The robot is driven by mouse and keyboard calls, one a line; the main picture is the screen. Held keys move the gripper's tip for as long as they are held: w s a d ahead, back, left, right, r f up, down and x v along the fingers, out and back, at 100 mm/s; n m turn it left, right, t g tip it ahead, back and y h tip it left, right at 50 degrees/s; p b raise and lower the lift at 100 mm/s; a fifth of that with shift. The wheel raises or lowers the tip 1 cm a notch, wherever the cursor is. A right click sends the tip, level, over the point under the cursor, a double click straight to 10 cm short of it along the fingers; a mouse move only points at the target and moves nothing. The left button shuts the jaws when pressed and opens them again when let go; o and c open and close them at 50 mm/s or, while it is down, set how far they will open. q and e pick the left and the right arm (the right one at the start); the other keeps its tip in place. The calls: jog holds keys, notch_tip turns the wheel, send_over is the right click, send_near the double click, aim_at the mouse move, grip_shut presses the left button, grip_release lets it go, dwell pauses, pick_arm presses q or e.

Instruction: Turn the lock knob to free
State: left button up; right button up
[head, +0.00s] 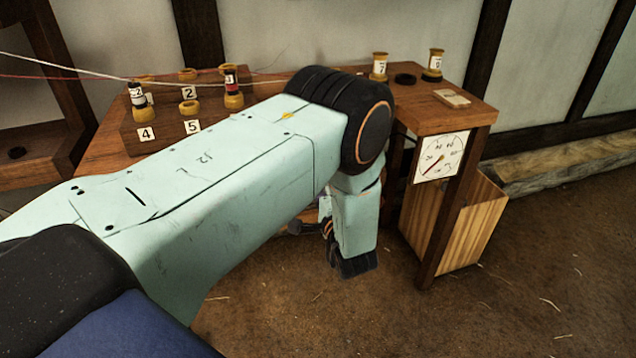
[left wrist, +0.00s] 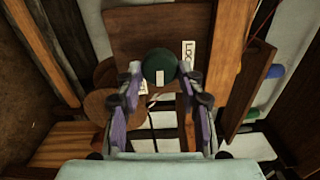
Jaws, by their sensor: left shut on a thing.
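The lock knob (left wrist: 158,62) is a dark green round knob on a wooden panel (left wrist: 140,35) in the left wrist view. A pale mark on it lies toward the lower edge of the picture. A white label with dark letters (left wrist: 188,54) is to its right, and another label is partly hidden at its lower left. My left gripper (left wrist: 160,76) has its two purple-backed fingers on either side of the knob, closed on it. In the head view my left arm hides the knob and the fingertips. My right gripper is in neither view.
A wooden bench (head: 450,104) carries numbered spools (head: 233,88) and a dial (head: 440,157) at its right front. A wooden bin (head: 472,225) stands under that end. Red and white strands cross at the left. The floor (head: 560,280) at right is mostly clear.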

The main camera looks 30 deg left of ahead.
pick_arm(q)
jog(key=shift+f+m, duration=0.1)
jog(key=shift+m, duration=1.6)
jog(key=o, duration=1.2)
jog(key=shift+c, duration=0.2)
jog(key=v, duration=0.7)
jog(key=shift+s+d, duration=0.15)
jog(key=shift+s, duration=0.1)
